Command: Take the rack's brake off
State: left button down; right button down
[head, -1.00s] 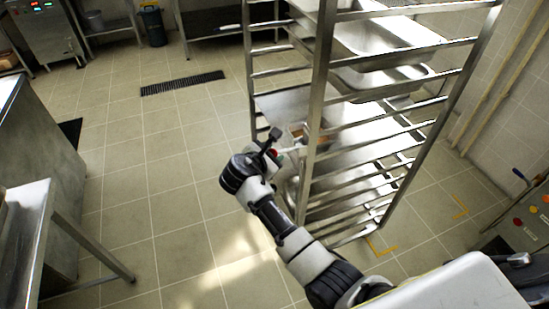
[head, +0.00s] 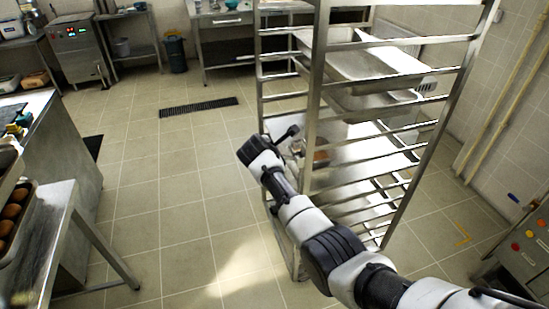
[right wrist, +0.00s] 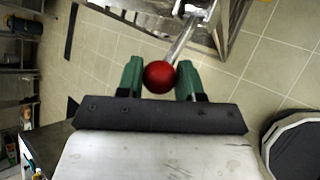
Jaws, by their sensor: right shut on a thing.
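The tall steel rack (head: 315,110) stands right of centre in the head view, with metal trays (head: 375,65) on its upper rails. My right arm reaches from the lower right to the near-left side of the rack. In the right wrist view, the red ball knob (right wrist: 159,78) of the brake lever sits between the green fingers of my right gripper (right wrist: 160,68), which is shut on it. The metal lever rod (right wrist: 182,42) runs from the knob up toward the rack. In the head view the knob and fingertips are hidden. My left gripper is out of view.
A steel table (head: 60,205) with a tray of buns (head: 10,215) stands at the left. A floor drain (head: 198,107) lies behind the open tiled floor. A wall is close on the rack's right, and a panel with coloured buttons (head: 525,240) stands at lower right.

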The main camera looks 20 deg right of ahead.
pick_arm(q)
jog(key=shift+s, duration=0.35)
pick_arm(e)
jog(key=shift+w+r, duration=0.2)
jog(key=shift+r, duration=0.3)
jog(key=c, duration=1)
grip_release()
jog(key=shift+o, duration=1.1)
jog(key=shift+a, duration=0.1)
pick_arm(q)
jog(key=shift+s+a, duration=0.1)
pick_arm(e)
jog(key=shift+o, duration=0.5)
jog(key=shift+f, duration=0.25)
jog(key=shift+s, duration=0.1)
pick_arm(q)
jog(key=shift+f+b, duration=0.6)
pick_arm(e)
jog(key=v, duration=1.1)
jog(key=shift+f, duration=0.15)
